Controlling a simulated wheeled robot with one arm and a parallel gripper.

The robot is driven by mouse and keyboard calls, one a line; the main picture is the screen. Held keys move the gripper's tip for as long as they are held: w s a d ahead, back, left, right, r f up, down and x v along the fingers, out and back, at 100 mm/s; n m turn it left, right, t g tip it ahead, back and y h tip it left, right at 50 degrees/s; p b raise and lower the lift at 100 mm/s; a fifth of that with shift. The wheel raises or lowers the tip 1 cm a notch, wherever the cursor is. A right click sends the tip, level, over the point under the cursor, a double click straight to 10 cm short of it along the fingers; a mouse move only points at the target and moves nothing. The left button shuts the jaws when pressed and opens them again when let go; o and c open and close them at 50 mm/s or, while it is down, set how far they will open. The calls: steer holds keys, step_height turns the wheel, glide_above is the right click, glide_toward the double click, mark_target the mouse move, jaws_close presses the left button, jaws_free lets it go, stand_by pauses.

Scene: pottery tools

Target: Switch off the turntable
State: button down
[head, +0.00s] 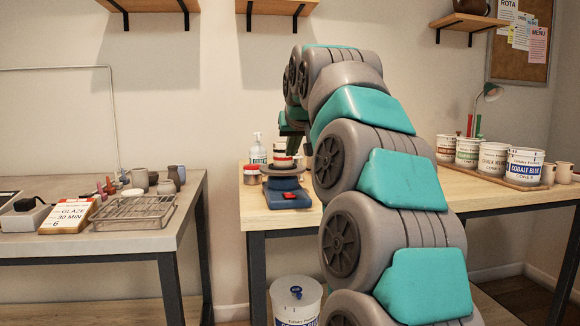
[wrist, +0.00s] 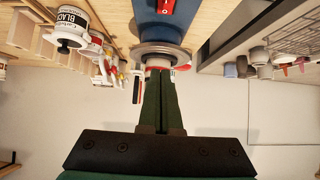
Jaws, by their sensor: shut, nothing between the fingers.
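The turntable stands on the right-hand table, with a blue base (head: 285,188) and a round grey disc (head: 279,169). A small red switch (head: 289,195) sits on the front of the base. In the wrist view the blue base (wrist: 168,28), the red switch (wrist: 167,6) and the disc rim (wrist: 184,56) show at the top. My gripper (wrist: 160,74) is shut and empty, its tips in front of the disc and apart from the switch in the picture. A small banded pot (head: 283,161) shows at the disc, partly hidden by the fingers in the wrist view.
A pump bottle (head: 258,153) and a jar (head: 251,175) stand left of the turntable. Several labelled tubs (head: 492,160) stand at the right. A wire rack (head: 134,209) and a glaze sign (head: 68,216) are on the left table. A gap separates the tables.

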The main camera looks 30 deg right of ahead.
steer(key=shift+s+a+r, duration=0.15)
steer(key=shift+s+r, duration=0.3)
steer(key=shift+r, duration=0.2)
steer(key=shift+s+a+r, duration=0.1)
steer(key=shift+s+r, duration=0.35)
steer(key=shift+r, duration=0.15)
steer(key=s+a+f+n+g+y, duration=0.1)
steer(key=s+a+f+g, duration=0.1)
steer(key=s+a+f, duration=0.45)
steer(key=s+a+f+n+g+y, duration=0.1)
steer(key=s+a+f+g, duration=0.15)
steer(key=f, duration=0.65)
steer(key=s+a+f+n+g, duration=0.1)
steer(key=s+a+f, duration=0.4)
steer(key=f, duration=0.2)
steer(key=s+a+f+g, duration=0.2)
steer(key=s+f+g, duration=0.1)
steer(key=s+f, duration=0.7)
steer(key=s+a+f+g, duration=0.2)
steer(key=s+f, duration=0.9)
steer(key=s, duration=0.6)
steer(key=shift+s+a+f+g+y, duration=0.15)
steer(key=shift+s+a+g+y, duration=0.2)
steer(key=shift+g, duration=0.3)
steer(key=shift+w+d, duration=0.1)
steer(key=shift+d, duration=0.05)
